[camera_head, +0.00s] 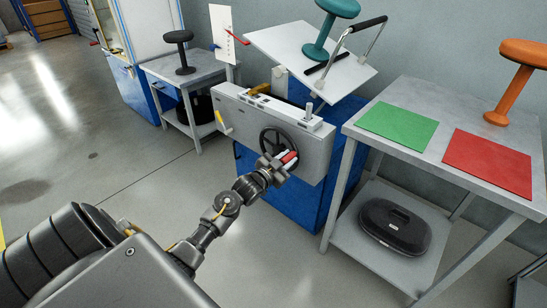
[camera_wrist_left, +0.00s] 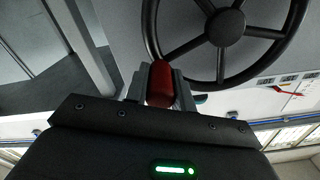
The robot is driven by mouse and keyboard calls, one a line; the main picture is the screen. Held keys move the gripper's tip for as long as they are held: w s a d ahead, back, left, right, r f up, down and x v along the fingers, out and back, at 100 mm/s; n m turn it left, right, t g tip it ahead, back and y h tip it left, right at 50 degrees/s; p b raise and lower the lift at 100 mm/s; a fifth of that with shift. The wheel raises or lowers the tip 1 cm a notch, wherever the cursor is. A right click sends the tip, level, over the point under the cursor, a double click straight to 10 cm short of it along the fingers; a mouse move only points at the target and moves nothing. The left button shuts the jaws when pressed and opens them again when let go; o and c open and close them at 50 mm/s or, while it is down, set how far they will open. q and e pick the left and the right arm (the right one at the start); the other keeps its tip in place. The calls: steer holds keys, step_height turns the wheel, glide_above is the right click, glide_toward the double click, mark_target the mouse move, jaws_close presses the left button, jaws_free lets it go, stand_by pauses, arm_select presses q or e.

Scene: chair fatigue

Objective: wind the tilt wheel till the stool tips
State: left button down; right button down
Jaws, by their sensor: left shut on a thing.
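The black spoked tilt wheel (camera_head: 272,138) is on the front of a grey machine box (camera_head: 235,118). My left gripper (camera_head: 280,164) is shut on the wheel's red handle (camera_head: 289,157). The wrist view shows the red handle (camera_wrist_left: 160,84) between the fingers at the rim of the wheel (camera_wrist_left: 225,27). A teal stool (camera_head: 338,8) stands on a white tilted plate (camera_head: 290,48) above the box. The stool leans with the plate, and its base rests on it. A black-gripped bar frame (camera_head: 368,24) stands on the plate's right side. My right gripper is not in view.
A white upright card with a red pointer (camera_head: 237,38) stands left of the plate. At right, a grey table (camera_head: 405,90) holds a green mat (camera_head: 398,126), a red mat (camera_head: 487,162) and an orange stool (camera_head: 510,85). A black stool (camera_head: 183,50) stands on the left bench.

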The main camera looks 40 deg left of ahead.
arm_select(q)
steer(key=shift+d+f+m, duration=0.1)
steer(key=shift+f+m, duration=0.15)
steer(key=shift+m, duration=0.05)
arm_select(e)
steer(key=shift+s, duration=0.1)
arm_select(q)
steer(key=c, duration=1.2)
jaws_free()
steer(key=shift+s, duration=0.2)
steer(key=s, duration=0.3)
steer(key=s+p, duration=0.1)
steer(key=s, duration=0.6)
steer(key=shift+s+a, duration=0.2)
steer(key=shift+a, duration=0.1)
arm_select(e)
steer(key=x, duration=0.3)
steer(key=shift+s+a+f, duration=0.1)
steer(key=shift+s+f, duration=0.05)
